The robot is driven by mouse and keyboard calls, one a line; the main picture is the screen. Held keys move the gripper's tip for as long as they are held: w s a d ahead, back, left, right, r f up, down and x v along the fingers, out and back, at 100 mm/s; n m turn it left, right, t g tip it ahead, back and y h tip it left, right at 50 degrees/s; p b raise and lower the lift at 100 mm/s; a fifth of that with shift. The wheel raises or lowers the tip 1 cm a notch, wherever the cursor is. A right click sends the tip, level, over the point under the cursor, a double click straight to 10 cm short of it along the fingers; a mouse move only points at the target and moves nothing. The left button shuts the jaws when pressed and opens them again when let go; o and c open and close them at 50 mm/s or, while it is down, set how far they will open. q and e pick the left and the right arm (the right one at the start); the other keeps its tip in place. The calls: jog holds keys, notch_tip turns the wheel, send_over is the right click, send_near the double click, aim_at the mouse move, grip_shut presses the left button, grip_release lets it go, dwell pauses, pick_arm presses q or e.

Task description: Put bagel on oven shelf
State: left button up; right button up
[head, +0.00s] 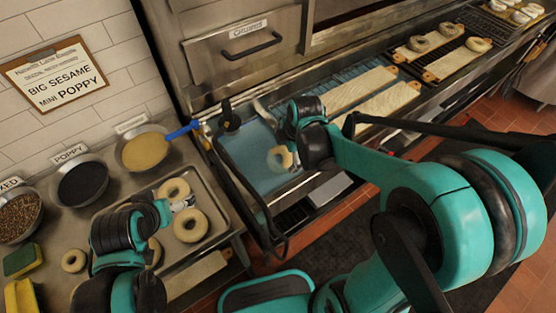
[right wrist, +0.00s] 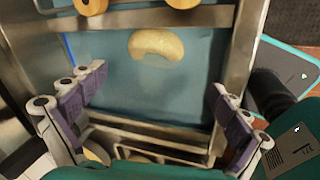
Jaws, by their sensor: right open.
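A pale bagel (head: 280,158) lies in the blue water of the kettle (head: 246,163). In the right wrist view the bagel (right wrist: 156,44) sits ahead of my right gripper, below the kettle's far rim. My right gripper (head: 276,133) is over the kettle, with its fingers (right wrist: 158,104) spread wide and nothing between them. My left gripper (head: 182,204) is over the tray at the left, close to two bagels (head: 174,189); its fingers are too small to read. Long pale boards (head: 360,88) lie to the right of the kettle; two bagels (head: 420,44) rest on boards farther right.
The metal tray (head: 215,238) holds several bagels, and another bagel (head: 74,261) lies on the counter. Topping bowls (head: 82,185) line the wall. A dark strainer handle (head: 245,190) crosses the kettle's left side.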

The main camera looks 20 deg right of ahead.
aim_at(282, 155)
jog(key=f+n, duration=0.1)
jog(key=w+f+n, duration=0.2)
jog(key=shift+f, duration=0.35)
jog(key=b+x, duration=0.1)
jog(key=x, duration=0.1)
jog(key=shift+a+f, duration=0.15)
jog(key=shift+f, duration=0.25)
jog(key=b+x, duration=0.2)
jog(key=x, duration=0.2)
jog(key=shift+w+f+b, duration=0.2)
jog(key=shift+f+b, duration=0.15)
jog(key=shift+b, duration=0.05)
jog(key=shift+r, duration=0.1)
jog(key=c, duration=1)
